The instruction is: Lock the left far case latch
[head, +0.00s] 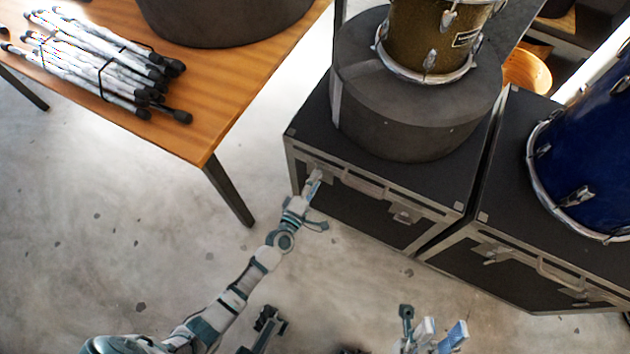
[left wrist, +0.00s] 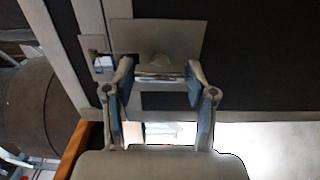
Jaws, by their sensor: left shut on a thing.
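The dark flight case (head: 360,212) with metal edging stands on the floor, with a left latch and a right latch (head: 405,214) on its front. My left gripper (head: 314,176) is at the left latch, in the front's upper left part, and mostly covers it in the head view. In the left wrist view, the fingers (left wrist: 158,82) are shut on the protruding metal part of the latch (left wrist: 180,38), whose plate lies flat on the case. The latch's exact turn is hard to tell. My right gripper (head: 443,330) is low in the head view, fingers apart and empty.
A grey round drum case (head: 415,105) and a gold drum (head: 425,40) stand on the flight case. A second case (head: 520,270) with a blue drum (head: 590,150) stands close to its right. A wooden table (head: 200,110) is at the left. The floor in front is clear.

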